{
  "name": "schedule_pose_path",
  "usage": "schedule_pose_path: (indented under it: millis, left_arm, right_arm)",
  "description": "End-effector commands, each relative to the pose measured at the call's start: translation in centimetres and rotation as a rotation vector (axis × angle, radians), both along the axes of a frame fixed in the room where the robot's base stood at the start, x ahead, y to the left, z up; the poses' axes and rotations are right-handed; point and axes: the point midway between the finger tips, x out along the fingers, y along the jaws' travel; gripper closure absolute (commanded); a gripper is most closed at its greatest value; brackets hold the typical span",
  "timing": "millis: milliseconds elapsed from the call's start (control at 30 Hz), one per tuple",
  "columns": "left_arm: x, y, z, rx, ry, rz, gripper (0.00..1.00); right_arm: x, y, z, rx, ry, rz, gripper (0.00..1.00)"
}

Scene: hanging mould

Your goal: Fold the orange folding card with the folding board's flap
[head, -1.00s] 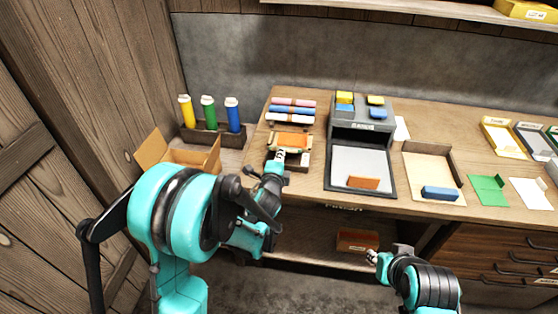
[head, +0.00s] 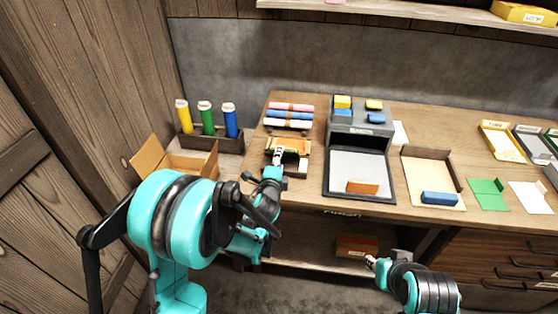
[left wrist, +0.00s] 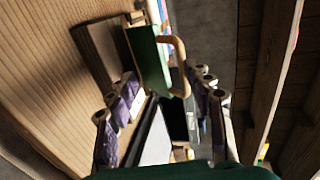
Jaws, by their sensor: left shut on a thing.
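The folding board (head: 302,170) lies on the bench's left part, with its tan-edged flap (head: 293,143) at my left gripper. In the left wrist view the flap shows as a green panel (left wrist: 150,62) with a tan loop handle (left wrist: 181,62), standing tilted off the bench. My left gripper (head: 277,160) is shut on the flap's handle; its fingers also show in the left wrist view (left wrist: 165,105). Only a little orange of the folding card shows at the flap; the rest is hidden. My right gripper (head: 371,262) is empty, in front of the bench, its jaws too small to judge.
Pink, white and blue rolls (head: 290,115) lie behind the board. An open cardboard box (head: 180,160) and a rack of bottles (head: 205,140) stand on the left.

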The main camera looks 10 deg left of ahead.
Motion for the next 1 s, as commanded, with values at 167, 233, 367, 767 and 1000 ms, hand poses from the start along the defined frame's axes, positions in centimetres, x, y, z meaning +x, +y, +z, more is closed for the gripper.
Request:
schedule_pose_path:
  millis: [167, 233, 367, 767, 1000]
  left_arm:
    - [-0.1, 0.0, -0.2, 0.001, 0.007, 0.003, 0.70]
    - [-0.7, 0.0, -0.1, 0.002, 0.006, 0.003, 0.70]
    - [-2.9, -0.1, 0.5, 0.001, 0.003, 0.001, 0.70]
    - [-10.9, -0.1, 2.5, 0.001, -0.004, 0.000, 0.70]
    - [-12.2, -0.1, 2.9, 0.000, -0.005, 0.000, 0.70]
  right_arm:
    - [0.0, 0.0, -0.1, 0.000, 0.000, 0.000, 0.70]
    - [0.0, 0.0, -0.1, 0.000, 0.000, 0.000, 0.70]
    - [0.0, 0.0, 0.0, 0.000, 0.000, 0.000, 0.70]
    - [0.0, 0.0, 0.0, 0.000, 0.000, 0.000, 0.70]
    - [0.0, 0.0, 0.0, 0.000, 0.000, 0.000, 0.70]
